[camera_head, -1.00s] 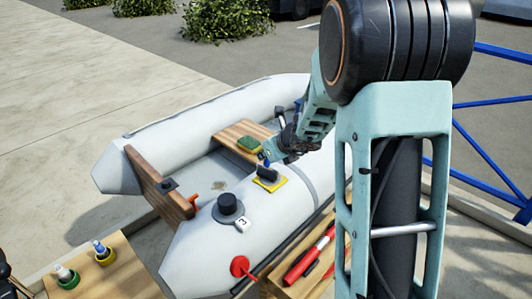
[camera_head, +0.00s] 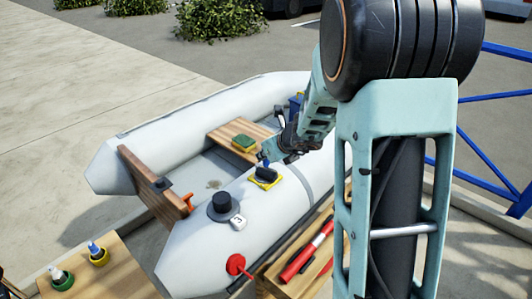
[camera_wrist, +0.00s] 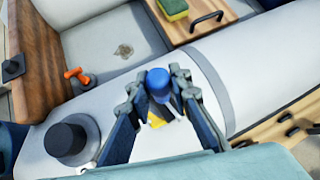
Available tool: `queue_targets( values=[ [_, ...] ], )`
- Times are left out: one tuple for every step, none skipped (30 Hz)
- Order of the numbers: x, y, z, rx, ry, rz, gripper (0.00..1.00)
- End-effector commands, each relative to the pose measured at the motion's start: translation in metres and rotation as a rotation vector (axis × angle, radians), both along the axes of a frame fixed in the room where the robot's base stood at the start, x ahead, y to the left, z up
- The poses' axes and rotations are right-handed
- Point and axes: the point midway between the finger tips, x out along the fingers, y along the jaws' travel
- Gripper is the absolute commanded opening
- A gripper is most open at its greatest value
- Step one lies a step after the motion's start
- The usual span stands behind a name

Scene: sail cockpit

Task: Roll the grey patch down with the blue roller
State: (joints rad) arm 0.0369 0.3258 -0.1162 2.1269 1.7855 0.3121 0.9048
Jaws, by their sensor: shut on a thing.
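My gripper (camera_head: 274,153) is shut on the blue handle of the roller; the handle's rounded blue end (camera_wrist: 158,82) shows between the fingers in the wrist view. The drum seems to rest there, but exact contact is hard to tell.
A green-yellow sponge (camera_head: 243,144) lies on the wooden seat. A side table (camera_head: 115,272) holds two small bottles. A red tool (camera_head: 305,252) lies on the right bench.

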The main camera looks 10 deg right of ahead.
Motion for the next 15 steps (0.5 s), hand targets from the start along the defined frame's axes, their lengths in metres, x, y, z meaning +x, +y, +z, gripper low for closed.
queue_targets(
  values=[
    [0.001, 0.0, -0.001, -0.001, 0.003, 0.0, 0.0],
    [0.001, 0.001, -0.001, -0.001, 0.003, 0.0, 0.0],
    [0.002, 0.002, -0.001, -0.001, 0.002, 0.0, 0.0],
    [0.003, 0.002, -0.001, -0.001, 0.002, 0.0, 0.0],
    [0.004, 0.003, -0.001, -0.001, 0.002, 0.001, 0.0],
    [0.005, 0.004, -0.001, 0.0, 0.001, 0.001, 0.0],
    [0.006, 0.005, -0.001, 0.0, 0.001, 0.002, 0.0],
    [0.007, 0.006, -0.001, 0.0, 0.001, 0.002, 0.0],
    [0.008, 0.007, -0.001, 0.001, 0.002, 0.003, 0.0],
    [0.008, 0.007, -0.001, 0.001, 0.002, 0.003, 0.0],
    [0.009, 0.008, -0.001, 0.001, 0.002, 0.003, 0.0],
    [0.01, 0.009, -0.001, 0.002, 0.001, 0.004, 0.0],
    [0.011, 0.01, -0.001, 0.002, 0.001, 0.004, 0.0],
    [0.011, 0.011, -0.001, 0.002, 0.001, 0.004, 0.0],
    [0.012, 0.012, -0.001, 0.002, 0.001, 0.005, 0.0]
  ],
)
